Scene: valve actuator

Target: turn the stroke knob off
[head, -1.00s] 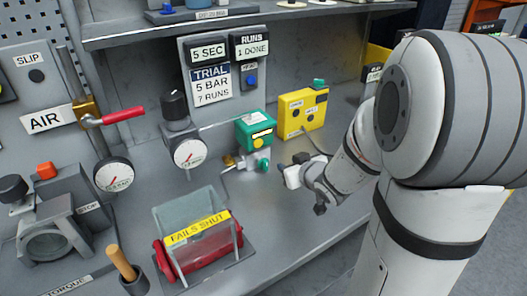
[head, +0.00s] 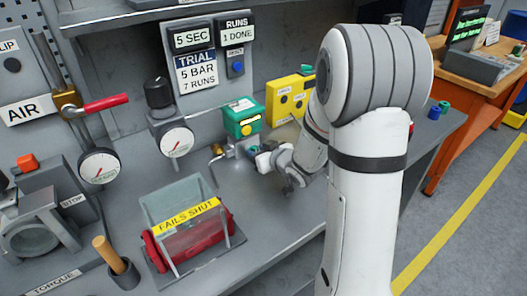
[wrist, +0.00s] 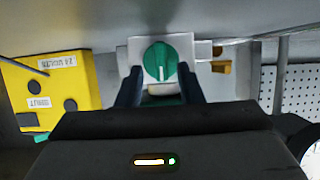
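The stroke knob appears to be the round green knob (wrist: 160,62) on a pale square plate in the wrist view. Its white line runs from the centre toward the picture's bottom. My gripper (wrist: 160,86) is open, its two dark fingers either side of the knob's lower part. I cannot tell whether they touch it. In the head view my gripper (head: 264,160) is right up at the small valve body (head: 240,150) below the green box (head: 242,118). The knob is mostly hidden there by the gripper.
A yellow box (head: 290,98) with dark buttons stands just right of the green box. A gauge (head: 177,142) stands to the left, and a red cylinder under a clear "FAILS SHUT" guard (head: 188,222) is in front. Above, a display panel (head: 208,62) reads 5 SEC and 1 DONE.

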